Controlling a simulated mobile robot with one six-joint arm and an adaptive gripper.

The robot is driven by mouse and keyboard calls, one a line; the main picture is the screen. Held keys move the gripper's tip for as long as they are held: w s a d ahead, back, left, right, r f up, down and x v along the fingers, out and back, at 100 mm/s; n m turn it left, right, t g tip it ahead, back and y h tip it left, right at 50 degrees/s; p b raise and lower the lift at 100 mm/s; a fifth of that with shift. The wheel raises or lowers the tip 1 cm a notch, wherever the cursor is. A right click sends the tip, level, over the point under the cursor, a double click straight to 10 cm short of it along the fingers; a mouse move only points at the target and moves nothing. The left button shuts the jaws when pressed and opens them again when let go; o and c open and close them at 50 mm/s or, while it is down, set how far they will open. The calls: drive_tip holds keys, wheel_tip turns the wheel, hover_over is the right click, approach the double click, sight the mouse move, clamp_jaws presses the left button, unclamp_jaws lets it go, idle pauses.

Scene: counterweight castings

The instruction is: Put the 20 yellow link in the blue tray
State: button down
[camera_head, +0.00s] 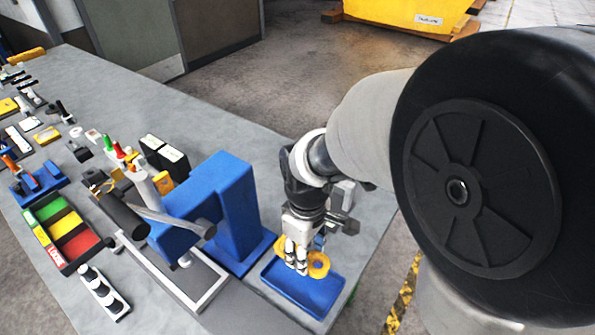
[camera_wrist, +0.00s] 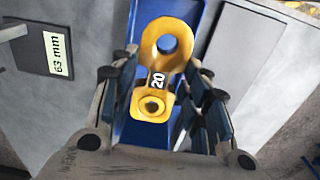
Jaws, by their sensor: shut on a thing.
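The yellow link (camera_wrist: 153,106) marked 20 lies between the fingers of my gripper (camera_wrist: 160,115) in the wrist view, with its large ring at the far end and a smaller bored end near me. My gripper is shut on it. In the head view my gripper (camera_head: 297,262) points down over the blue tray (camera_head: 322,299), and the link (camera_head: 319,265) shows on both sides of the fingers. The tray is at the table's near right corner. It shows behind the link in the wrist view (camera_wrist: 207,20). I cannot tell whether the link touches the tray floor.
A blue press-like stand (camera_head: 232,205) rises close left of the tray. A bin with green, yellow and red sections (camera_head: 63,231) sits farther left, among many small parts. A block marked 63 mm (camera_wrist: 53,53) lies near the tray. The table's right edge is close.

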wheel_tip(320, 180, down, 12)
drive_tip(key=b, duration=0.3)
drive_tip(key=shift+w+b, duration=0.15)
drive_tip(key=shift+b, duration=0.15)
drive_tip(key=shift+f, duration=0.15)
drive_tip(key=c, duration=0.9)
unclamp_jaws()
wheel_tip(320, 180, up, 12)
drive_tip(key=p, duration=0.4)
drive_tip(key=shift+r, duration=0.2)
drive_tip(key=s+d+r+m+t, duration=0.1)
drive_tip(key=s+d+r+m, duration=0.2)
drive_tip(key=s+r, duration=0.1)
drive_tip(key=s+d+r+m+t, duration=0.2)
drive_tip(key=s+d+r+m, duration=0.2)
drive_tip(key=s+r, duration=0.1)
drive_tip(key=s+d+r+m+t, duration=0.1)
drive_tip(key=s+d+r+m, duration=0.2)
drive_tip(key=s+r, duration=0.1)
drive_tip(key=shift+s+d+r+t, duration=0.1)
drive_tip(key=shift+r+t, duration=0.05)
drive_tip(key=shift+r, duration=0.25)
drive_tip(key=shift+s+d+r+t, duration=0.1)
drive_tip(key=shift+r+t, duration=0.05)
drive_tip(key=shift+r, duration=0.2)
